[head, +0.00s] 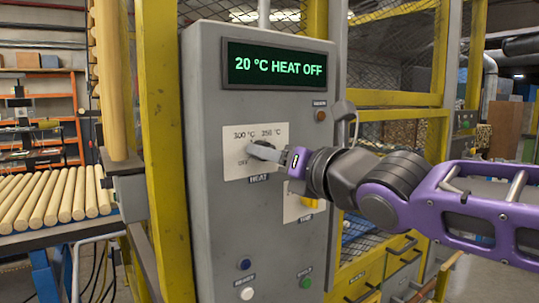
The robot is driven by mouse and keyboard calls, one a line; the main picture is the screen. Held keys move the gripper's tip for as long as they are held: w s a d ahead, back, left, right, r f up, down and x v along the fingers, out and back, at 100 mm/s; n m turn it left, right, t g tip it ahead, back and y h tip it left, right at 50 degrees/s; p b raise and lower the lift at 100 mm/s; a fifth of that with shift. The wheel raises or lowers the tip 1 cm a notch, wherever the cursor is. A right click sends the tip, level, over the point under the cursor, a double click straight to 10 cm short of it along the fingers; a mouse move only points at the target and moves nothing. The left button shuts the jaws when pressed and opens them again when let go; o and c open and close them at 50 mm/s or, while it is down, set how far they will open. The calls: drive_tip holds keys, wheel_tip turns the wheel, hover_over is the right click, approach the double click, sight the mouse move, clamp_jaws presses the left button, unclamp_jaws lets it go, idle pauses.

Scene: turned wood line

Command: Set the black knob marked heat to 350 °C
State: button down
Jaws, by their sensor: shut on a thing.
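The black heat knob (264,149) sits on a white plate (238,169) on the grey control cabinet (212,205). The label HEAT is below it, and the marks OFF, 300 °C and 350 °C are around it. My gripper (270,152) reaches in from the right and is shut on the knob. Its fingers hide part of the knob, and I cannot tell where the knob's pointer stands. The display (279,67) at the top of the cabinet reads "20 °C HEAT OFF" in green.
A second white plate with a yellow part (308,203) is partly behind my arm. Blue (245,264), white (246,293) and green (306,283) buttons are low on the cabinet. Wooden rods (55,196) lie on the line at left. A yellow frame (168,150) stands beside the cabinet.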

drive_tip(key=shift+m, duration=0.3)
drive_tip(key=shift+r+m+b, duration=0.2)
drive_tip(key=shift+m+b, duration=2.7)
drive_tip(key=shift+m, duration=12.6)
drive_tip(key=shift+c, duration=2.1)
unclamp_jaws()
drive_tip(key=shift+d, duration=0.1)
